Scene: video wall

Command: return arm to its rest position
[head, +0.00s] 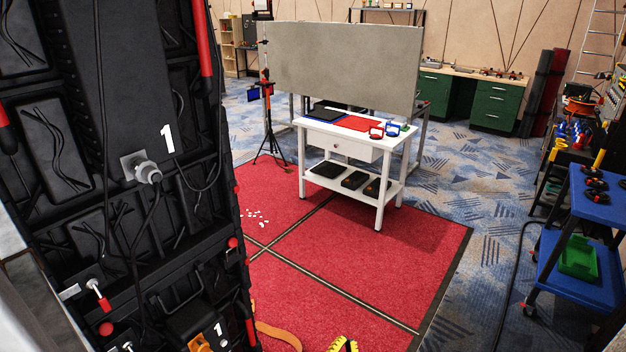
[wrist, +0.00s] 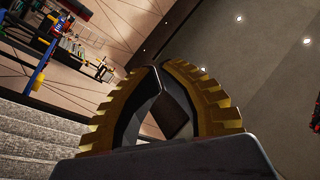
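My gripper (wrist: 158,72) fills the lower middle of the wrist view. Its two dark fingers with yellow toothed backs curve inward, and their tips come together at the top. I see no held object between them. In the head view only the yellow toothed tops of my gripper (head: 343,344) show at the bottom edge, above the red mat (head: 350,260). The rest of my arm is out of the head view. The wrist view looks up past the fingers at a wood-panelled wall (wrist: 135,25) and a dark ceiling (wrist: 240,60) with small lights.
A tall black panel (head: 120,230) with cables stands close at left. A white table (head: 352,136) with blue and red trays stands on the mat's far part, before a large grey board (head: 340,65). A blue cart (head: 590,200) is at right.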

